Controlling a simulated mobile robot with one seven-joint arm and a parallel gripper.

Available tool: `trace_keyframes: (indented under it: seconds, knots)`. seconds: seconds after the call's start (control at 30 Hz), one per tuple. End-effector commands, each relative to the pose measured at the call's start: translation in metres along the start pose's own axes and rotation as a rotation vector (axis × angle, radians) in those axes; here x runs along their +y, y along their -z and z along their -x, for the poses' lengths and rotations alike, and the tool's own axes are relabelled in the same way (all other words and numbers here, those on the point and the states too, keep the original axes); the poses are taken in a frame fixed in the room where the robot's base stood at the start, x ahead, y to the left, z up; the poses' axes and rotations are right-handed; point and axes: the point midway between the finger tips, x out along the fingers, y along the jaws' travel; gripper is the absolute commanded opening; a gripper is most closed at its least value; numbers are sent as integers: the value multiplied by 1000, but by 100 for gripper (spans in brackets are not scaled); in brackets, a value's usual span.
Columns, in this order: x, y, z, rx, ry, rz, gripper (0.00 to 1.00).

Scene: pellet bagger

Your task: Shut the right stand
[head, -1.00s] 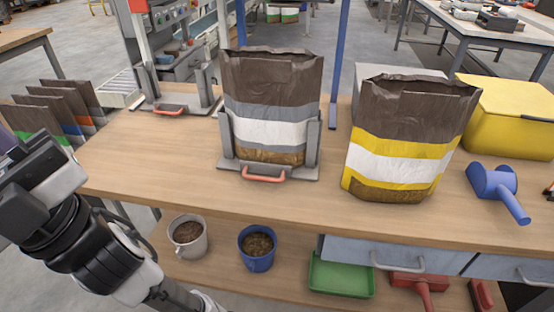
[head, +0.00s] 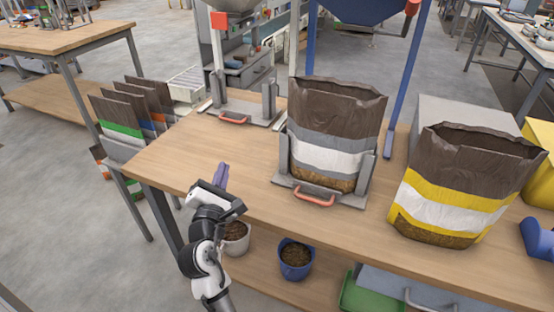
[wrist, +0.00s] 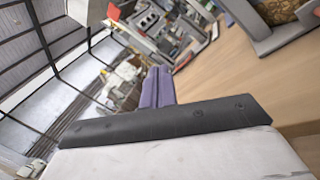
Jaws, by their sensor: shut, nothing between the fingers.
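The right stand (head: 318,196) is a grey base with upright side plates and a red handle at its front. It stands mid-bench in the head view and holds an upright brown bag (head: 332,130) with grey and white bands. The bag's top gapes open. My gripper (head: 221,167) has purple fingers, shut and empty, above the bench's left front part, left of the right stand and apart from it. The fingers also show in the wrist view (wrist: 158,86). Grey metal at that view's upper right seems to be part of a stand.
The left stand (head: 235,119) is empty, further back under a hopper. A yellow-banded bag (head: 448,205) stands at right. A blue post (head: 405,90) rises behind the right stand. Pots of pellets (head: 296,258) sit on the lower shelf. The bench between the stands and my gripper is clear.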

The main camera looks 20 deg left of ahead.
Motion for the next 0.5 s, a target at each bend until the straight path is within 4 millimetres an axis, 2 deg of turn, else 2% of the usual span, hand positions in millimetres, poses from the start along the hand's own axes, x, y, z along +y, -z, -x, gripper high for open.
trace_keyframes:
  seconds: [0.03,0.1,0.2,0.37,0.5]
  knots:
    - [-24,4,2,4,88,165,0]
    - [-55,8,8,11,189,370,0]
    - [-86,9,16,26,292,584,0]
    - [-107,8,22,39,363,733,0]
    - [-112,6,10,40,368,745,0]
